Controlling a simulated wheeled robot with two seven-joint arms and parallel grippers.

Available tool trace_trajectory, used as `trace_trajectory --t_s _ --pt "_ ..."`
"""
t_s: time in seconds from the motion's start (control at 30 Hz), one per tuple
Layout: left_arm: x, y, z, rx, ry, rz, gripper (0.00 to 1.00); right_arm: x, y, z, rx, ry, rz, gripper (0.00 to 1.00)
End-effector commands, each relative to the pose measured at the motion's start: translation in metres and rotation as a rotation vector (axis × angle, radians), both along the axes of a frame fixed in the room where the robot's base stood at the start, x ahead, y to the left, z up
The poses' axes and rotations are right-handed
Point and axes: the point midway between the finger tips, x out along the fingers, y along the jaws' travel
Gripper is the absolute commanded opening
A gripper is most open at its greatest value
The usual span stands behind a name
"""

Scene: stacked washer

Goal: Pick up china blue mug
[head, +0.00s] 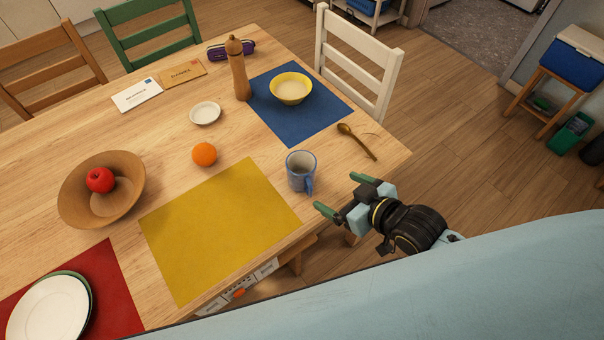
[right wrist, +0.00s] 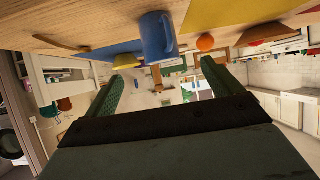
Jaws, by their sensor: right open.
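The china blue mug (head: 300,172) stands upright on the wooden table, near its front right edge, with its handle toward the front. It also shows in the right wrist view (right wrist: 156,37), ahead of the fingers, where the picture is upside down. My right gripper (head: 336,193) is open and empty. It is just right of the mug, past the table's edge, with its green fingers pointing left toward the mug. The fingers are apart from the mug. My left gripper does not show in either view.
A yellow placemat (head: 218,230) lies left of the mug, and an orange (head: 204,154) lies behind the mat. A wooden spoon (head: 358,142) lies right of the mug. A yellow bowl (head: 291,88) sits on a blue placemat (head: 325,112) behind. A pepper mill (head: 238,70) stands farther back.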

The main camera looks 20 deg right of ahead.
Motion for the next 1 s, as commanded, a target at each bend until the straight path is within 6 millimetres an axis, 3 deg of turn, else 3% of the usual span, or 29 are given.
trace_trajectory --t_s 0.27,0.6,1.0 --pt "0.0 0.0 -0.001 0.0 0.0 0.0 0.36 0.016 -0.003 0.002 0.059 -0.11 0.036 0.91" --pt "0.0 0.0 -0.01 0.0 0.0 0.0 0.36 0.064 0.021 -0.019 0.062 -0.117 0.036 0.91" --pt "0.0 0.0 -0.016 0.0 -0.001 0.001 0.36 0.095 0.038 -0.034 0.063 -0.114 0.035 0.91"
